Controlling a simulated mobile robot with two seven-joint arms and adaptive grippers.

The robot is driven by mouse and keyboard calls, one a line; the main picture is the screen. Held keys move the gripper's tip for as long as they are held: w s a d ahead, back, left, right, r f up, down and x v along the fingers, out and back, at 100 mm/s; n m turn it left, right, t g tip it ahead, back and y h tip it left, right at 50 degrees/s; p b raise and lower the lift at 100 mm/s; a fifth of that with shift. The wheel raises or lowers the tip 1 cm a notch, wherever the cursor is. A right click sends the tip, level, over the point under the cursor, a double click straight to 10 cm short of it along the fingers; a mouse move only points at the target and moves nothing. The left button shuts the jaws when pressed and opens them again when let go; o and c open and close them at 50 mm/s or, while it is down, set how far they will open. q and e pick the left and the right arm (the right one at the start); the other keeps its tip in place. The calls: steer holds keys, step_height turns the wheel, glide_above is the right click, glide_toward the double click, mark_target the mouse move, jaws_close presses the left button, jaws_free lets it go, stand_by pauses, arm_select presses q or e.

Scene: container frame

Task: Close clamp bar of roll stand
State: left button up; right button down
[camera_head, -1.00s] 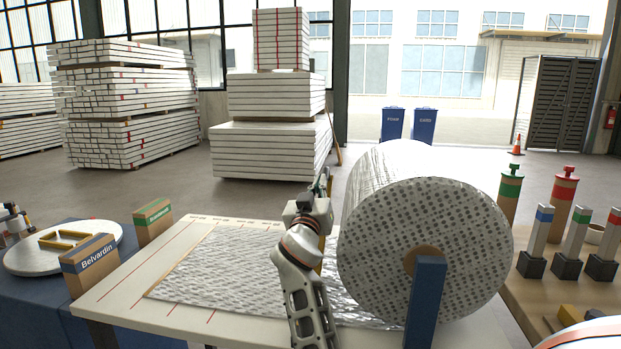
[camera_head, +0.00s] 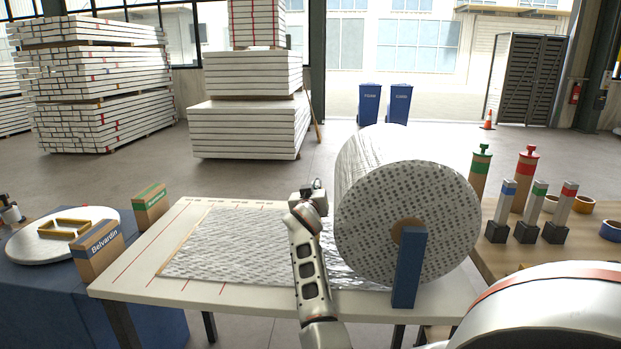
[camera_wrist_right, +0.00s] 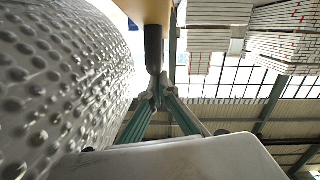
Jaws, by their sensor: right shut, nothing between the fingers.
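The big bubble-wrap roll (camera_head: 410,215) sits on its stand, with a blue upright (camera_head: 408,268) in front of its core. A sheet of wrap (camera_head: 230,245) runs left over the white table (camera_head: 135,290). My right gripper (camera_head: 316,185) is just left of the roll; its fingers are mostly hidden in the head view. In the right wrist view, the shut fingertips (camera_wrist_right: 157,92) meet at the end of a dark rod (camera_wrist_right: 153,48), with nothing between them. I cannot tell whether they touch it or whether it belongs to the clamp bar. My left gripper is not in view.
Cardboard boxes (camera_head: 98,250) and a round white board (camera_head: 45,238) are on the blue-covered table at left. A wooden bench (camera_head: 505,245) at right holds several coloured-top tools and tape rolls. Panel stacks (camera_head: 250,125) and blue bins (camera_head: 370,103) stand behind.

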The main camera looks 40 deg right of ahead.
steer(key=shift+g+y, duration=0.7)
steer(key=shift+y, duration=0.2)
steer(key=f, duration=0.2)
steer(key=w+d+f, duration=0.1)
steer(key=f, duration=0.1)
steer(key=f+p, duration=0.1)
steer(key=f, duration=0.1)
steer(key=shift+w+d+f, duration=0.15)
steer(key=shift+d+f, duration=0.05)
steer(key=shift+d, duration=0.15)
steer(key=shift+f, duration=0.25)
